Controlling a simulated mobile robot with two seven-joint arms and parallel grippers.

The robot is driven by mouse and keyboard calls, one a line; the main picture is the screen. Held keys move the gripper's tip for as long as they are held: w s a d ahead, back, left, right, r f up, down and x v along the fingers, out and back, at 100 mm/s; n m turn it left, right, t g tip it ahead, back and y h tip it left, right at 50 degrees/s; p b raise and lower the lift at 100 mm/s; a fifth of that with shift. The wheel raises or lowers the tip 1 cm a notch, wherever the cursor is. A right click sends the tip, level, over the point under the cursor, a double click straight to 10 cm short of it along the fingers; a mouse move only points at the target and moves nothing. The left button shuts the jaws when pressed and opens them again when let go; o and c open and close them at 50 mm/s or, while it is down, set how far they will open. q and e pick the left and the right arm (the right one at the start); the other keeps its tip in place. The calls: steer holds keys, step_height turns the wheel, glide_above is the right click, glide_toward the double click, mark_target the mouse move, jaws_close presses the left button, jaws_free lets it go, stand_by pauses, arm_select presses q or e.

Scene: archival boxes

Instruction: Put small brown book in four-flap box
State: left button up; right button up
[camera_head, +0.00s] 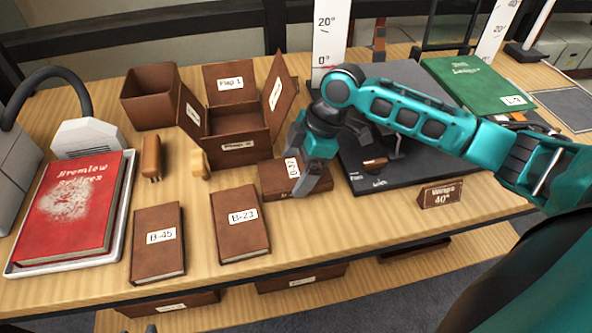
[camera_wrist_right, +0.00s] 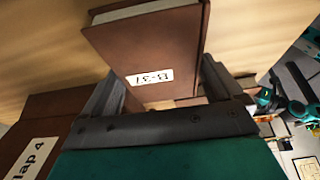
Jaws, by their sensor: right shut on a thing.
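The small brown book labelled B-37 (camera_head: 273,180) is just right of and in front of the four-flap box (camera_head: 213,148). My right gripper (camera_head: 308,183) is shut on this book; in the right wrist view the book (camera_wrist_right: 150,48) sits between both fingers (camera_wrist_right: 165,95). I cannot tell whether it touches the table. The box is brown, with its flaps standing open around the opening; Flap 1 (camera_head: 230,82) is at the back. The Flap 4 label shows at the front, and also in the right wrist view (camera_wrist_right: 25,155). My left gripper is not in view.
Brown books B-45 (camera_head: 158,255) and B-23 (camera_head: 240,238) lie at the front. A red book (camera_head: 70,205) lies on a white tray at left. An open brown box (camera_head: 150,105) stands behind-left. A dark board (camera_head: 362,180) and green book (camera_head: 475,85) are right.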

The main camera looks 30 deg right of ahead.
steer(key=o, duration=0.8)
steer(key=shift+f, duration=0.15)
steer(key=shift+o, duration=0.7)
